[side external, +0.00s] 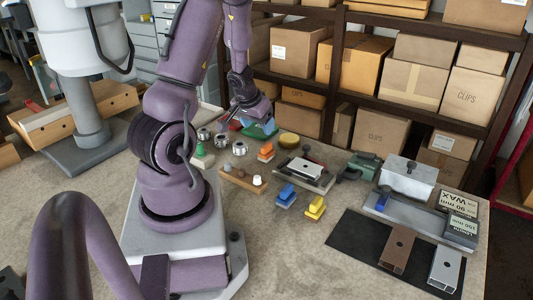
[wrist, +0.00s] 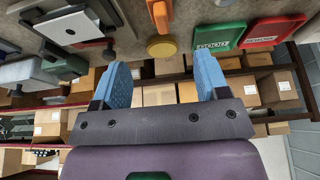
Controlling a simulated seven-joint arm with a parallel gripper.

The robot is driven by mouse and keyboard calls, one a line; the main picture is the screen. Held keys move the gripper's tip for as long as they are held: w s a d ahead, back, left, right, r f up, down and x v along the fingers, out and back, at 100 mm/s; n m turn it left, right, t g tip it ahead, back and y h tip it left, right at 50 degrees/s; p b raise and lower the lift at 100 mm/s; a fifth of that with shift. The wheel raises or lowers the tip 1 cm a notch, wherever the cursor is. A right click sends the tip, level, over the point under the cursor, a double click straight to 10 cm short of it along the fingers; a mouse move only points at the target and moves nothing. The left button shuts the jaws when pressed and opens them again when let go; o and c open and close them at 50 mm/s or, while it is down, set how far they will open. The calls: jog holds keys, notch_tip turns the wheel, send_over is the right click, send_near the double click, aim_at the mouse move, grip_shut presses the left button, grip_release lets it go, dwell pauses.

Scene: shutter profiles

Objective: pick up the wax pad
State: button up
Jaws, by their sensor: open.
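A round yellow disc, which I take to be the wax pad (side external: 289,139), lies on the bench near its back edge, toward the shelves. In the wrist view the yellow disc (wrist: 161,47) appears between the two blue fingertips and beyond them. My gripper (wrist: 163,62) is open, with its blue fingers wide apart and nothing between them. In the side view my gripper (side external: 263,128) is to the left of the disc, apart from it, above the bench. The bench under the gripper is partly hidden.
An orange-topped block (side external: 266,151) stands in front of the disc. A metal plate fixture (side external: 304,169) is to its right. Green (wrist: 220,36) and red (wrist: 274,32) labelled trays lie beside it. Shelves with cardboard boxes (side external: 382,131) stand close behind the bench.

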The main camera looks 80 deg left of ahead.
aim_at(265, 145)
jog(key=x, duration=1.2)
jog(key=shift+a, duration=0.15)
jog(key=shift+c, duration=0.5)
jog(key=c, duration=0.9)
